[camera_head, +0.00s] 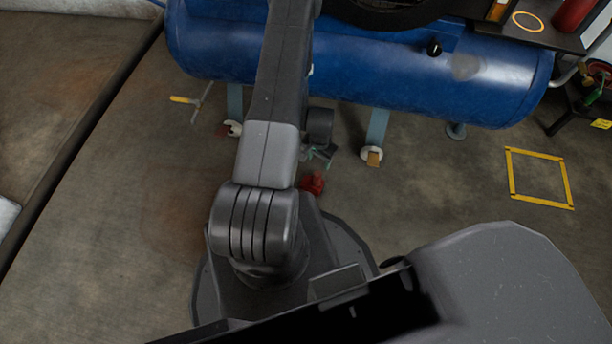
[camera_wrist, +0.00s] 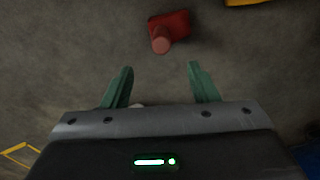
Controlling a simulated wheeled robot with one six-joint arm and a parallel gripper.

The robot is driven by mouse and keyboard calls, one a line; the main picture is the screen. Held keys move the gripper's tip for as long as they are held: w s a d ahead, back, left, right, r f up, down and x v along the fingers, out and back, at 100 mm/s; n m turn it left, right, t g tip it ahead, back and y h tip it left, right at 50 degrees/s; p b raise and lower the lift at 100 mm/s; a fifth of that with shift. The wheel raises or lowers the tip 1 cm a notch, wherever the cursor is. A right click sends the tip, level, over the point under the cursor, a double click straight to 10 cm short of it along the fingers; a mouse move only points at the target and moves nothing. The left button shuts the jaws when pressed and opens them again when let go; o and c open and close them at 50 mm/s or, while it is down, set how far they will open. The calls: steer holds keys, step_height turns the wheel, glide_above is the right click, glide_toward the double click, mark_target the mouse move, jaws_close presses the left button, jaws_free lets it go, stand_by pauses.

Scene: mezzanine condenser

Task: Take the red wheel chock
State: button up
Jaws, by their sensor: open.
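The red wheel chock (camera_head: 314,183) lies on the floor beside my arm, close to my base; the arm partly hides its surroundings. In the wrist view the red chock (camera_wrist: 176,24) is a red block with a round, paler red knob, near the top edge. My gripper (camera_wrist: 160,84) is open with its two green fingers apart and nothing between them. The chock is beyond the fingertips, roughly centred between them, and not touching. In the head view my gripper (camera_head: 322,153) is mostly hidden by the arm, between the chock and the blue tank.
A blue tank (camera_head: 370,65) on legs stands behind my gripper. A tan block (camera_head: 374,158) sits at a white wheel under it. A yellow taped square (camera_head: 540,178) marks floor at right. A yellow-handled tool (camera_head: 186,100) lies at left. A yellow thing (camera_wrist: 245,2) shows at the wrist view's top.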

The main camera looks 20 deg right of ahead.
mark_target(317, 174)
step_height(317, 174, down, 14)
steer(key=b, duration=0.5)
steer(key=shift+w+r, duration=0.1)
jaws_close()
